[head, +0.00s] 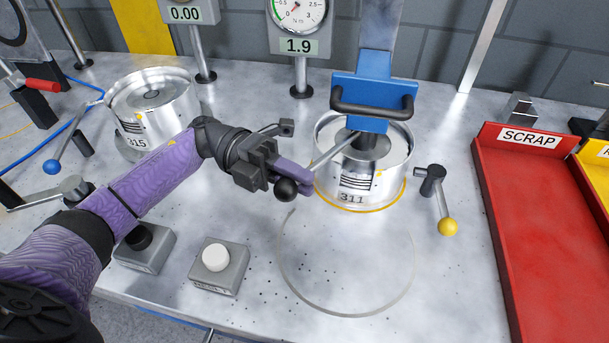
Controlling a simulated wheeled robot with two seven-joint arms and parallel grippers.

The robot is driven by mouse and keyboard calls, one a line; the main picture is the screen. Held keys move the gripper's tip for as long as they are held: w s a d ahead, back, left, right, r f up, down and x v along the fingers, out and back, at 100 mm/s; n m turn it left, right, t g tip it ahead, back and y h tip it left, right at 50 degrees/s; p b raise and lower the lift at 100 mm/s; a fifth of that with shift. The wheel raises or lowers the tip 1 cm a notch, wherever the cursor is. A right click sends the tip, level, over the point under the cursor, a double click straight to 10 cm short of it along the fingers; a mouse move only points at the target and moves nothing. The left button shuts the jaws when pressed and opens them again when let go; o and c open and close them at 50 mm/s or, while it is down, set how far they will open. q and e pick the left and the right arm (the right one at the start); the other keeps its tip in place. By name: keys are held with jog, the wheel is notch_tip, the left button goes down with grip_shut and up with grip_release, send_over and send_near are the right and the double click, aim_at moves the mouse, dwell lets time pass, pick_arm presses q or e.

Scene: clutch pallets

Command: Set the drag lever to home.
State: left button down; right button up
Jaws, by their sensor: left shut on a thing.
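A thin metal lever (335,149) reaches from the middle of the silver clutch drum marked 311 (330,180) out to the left. A black ball knob (286,190) shows at its outer end. No label names this lever as the drag lever. My left gripper (294,174), with purple fingers, comes in from the left and is shut on the lever close to the knob. The fingers hide part of the rod. My right gripper is out of view.
A blue press head with a dark handle (372,104) stands over the drum. A yellow-knobbed lever (448,226) is to its right, beside a red SCRAP tray (540,220). Drum 315 (165,120) and a blue-knobbed lever (51,167) are left. Black (138,238) and white (215,257) buttons sit in front.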

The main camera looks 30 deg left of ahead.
pick_arm(q)
jog(key=shift+s+f, duration=0.1)
jog(key=shift+f, duration=0.2)
jog(key=c, duration=0.8)
grip_release()
jog(key=shift+a, duration=0.15)
jog(key=shift+o, duration=0.7)
jog(key=shift+s+a+r, duration=0.1)
jog(key=shift+s, duration=0.05)
jog(key=shift+r, duration=0.1)
jog(key=a+b, duration=0.1)
jog(key=a, duration=0.6)
jog(key=shift+w+a, duration=0.25)
jog(key=shift+w, duration=0.15)
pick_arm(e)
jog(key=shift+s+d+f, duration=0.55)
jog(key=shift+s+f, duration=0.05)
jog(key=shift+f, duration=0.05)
